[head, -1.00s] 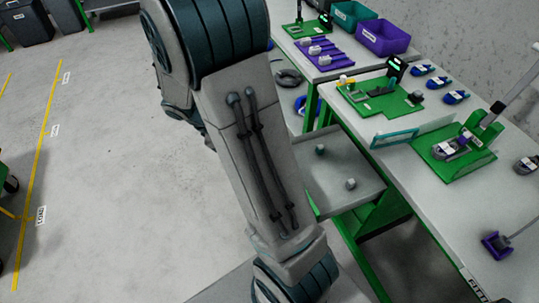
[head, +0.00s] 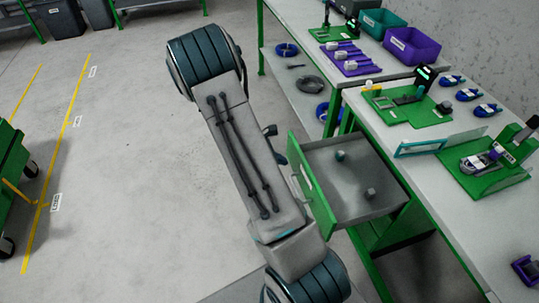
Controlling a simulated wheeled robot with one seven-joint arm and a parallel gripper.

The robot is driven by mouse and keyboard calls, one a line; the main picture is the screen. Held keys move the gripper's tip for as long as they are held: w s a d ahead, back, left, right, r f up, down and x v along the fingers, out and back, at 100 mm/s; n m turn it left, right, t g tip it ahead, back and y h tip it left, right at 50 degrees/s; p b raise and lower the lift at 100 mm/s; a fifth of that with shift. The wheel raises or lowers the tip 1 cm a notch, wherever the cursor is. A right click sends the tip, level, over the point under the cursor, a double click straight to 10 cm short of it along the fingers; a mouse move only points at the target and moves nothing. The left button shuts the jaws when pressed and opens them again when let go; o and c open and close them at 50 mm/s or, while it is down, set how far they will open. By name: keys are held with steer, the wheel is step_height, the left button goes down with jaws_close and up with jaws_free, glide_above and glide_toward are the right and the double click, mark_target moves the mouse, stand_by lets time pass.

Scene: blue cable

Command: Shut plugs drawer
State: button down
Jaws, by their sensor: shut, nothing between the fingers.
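The drawer (head: 350,209) is pulled out from under the workbench on the right, with its green front panel (head: 313,187) facing left. A pale handle (head: 297,187) shows on that panel, close to the right edge of my arm. Two small plug-like pieces lie inside: a teal and grey one (head: 340,156) and a grey one (head: 370,193). My arm stands left of the drawer and covers the floor beside it. A small dark part of my arm shows just beyond the link, near the drawer's far corner. My gripper's fingers are hidden behind the arm.
The workbench (head: 440,205) holds green fixtures, several blue cable coils and a teal frame (head: 420,149) near its edge. A farther table carries a purple bin (head: 411,45). A green cart (head: 10,165) stands far left. The floor between is clear.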

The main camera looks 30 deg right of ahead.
mark_target(301, 161)
steer(key=shift+s+d+f, duration=0.1)
steer(key=shift+s+d, duration=0.1)
steer(key=shift+d, duration=0.55)
steer(key=shift+s+d+f, duration=0.1)
steer(key=shift+s+d, duration=0.05)
steer(key=shift+d, duration=0.6)
steer(key=shift+s+d+f, duration=0.1)
steer(key=shift+s+d, duration=0.1)
steer(key=shift+d, duration=0.55)
